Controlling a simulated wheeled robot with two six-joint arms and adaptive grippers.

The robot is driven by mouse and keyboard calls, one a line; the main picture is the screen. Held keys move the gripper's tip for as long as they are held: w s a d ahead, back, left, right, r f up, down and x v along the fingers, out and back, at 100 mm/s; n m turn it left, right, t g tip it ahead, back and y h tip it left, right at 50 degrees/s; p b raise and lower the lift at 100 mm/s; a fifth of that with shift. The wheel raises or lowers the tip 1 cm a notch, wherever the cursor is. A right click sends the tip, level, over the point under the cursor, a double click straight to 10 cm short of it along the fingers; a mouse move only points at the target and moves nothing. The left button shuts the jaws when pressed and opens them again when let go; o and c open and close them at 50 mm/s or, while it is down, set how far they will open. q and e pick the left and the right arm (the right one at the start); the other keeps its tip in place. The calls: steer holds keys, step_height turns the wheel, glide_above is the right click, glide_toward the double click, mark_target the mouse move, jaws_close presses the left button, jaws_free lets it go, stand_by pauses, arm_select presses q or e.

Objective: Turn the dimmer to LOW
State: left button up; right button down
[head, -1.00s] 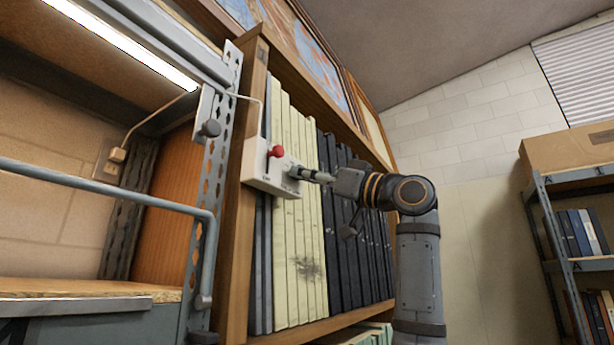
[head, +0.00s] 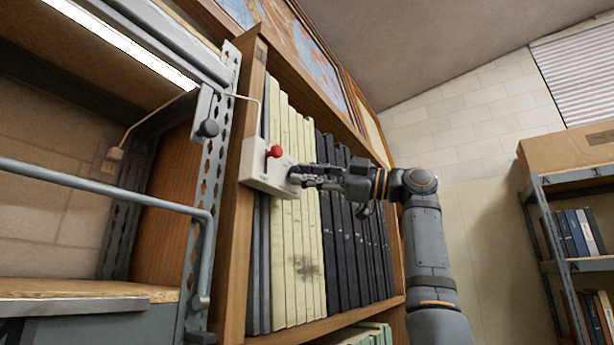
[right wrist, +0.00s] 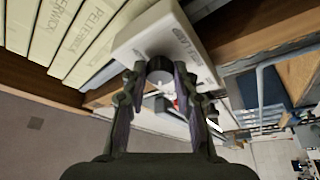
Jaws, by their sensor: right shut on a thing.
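A white control box (head: 256,166) is fixed at the upright of the wooden bookcase, with a red ball-ended knob (head: 275,151) on its front. My right gripper (head: 298,175) reaches it from the right. In the right wrist view the box (right wrist: 172,35) has small lettering, too small to read surely. A dark round dimmer knob (right wrist: 159,74) stands out from it, and the right gripper's fingers (right wrist: 160,80) are closed on the knob's two sides. The knob's pointer and setting are hidden. My left gripper is not in view.
A lit strip lamp (head: 125,45) hangs over the workbench at left, with a grey rail (head: 110,186) in front. Pale and dark binders (head: 305,240) fill the bookcase just behind the gripper. A metal shelf with a cardboard box (head: 570,147) stands at right.

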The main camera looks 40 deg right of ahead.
steer(key=shift+n+g, duration=0.3)
steer(key=shift+n, duration=0.4)
steer(key=c, duration=1)
jaws_free()
steer(key=v, duration=1.2)
steer(key=shift+s+d, duration=0.1)
steer(key=shift+d, duration=0.05)
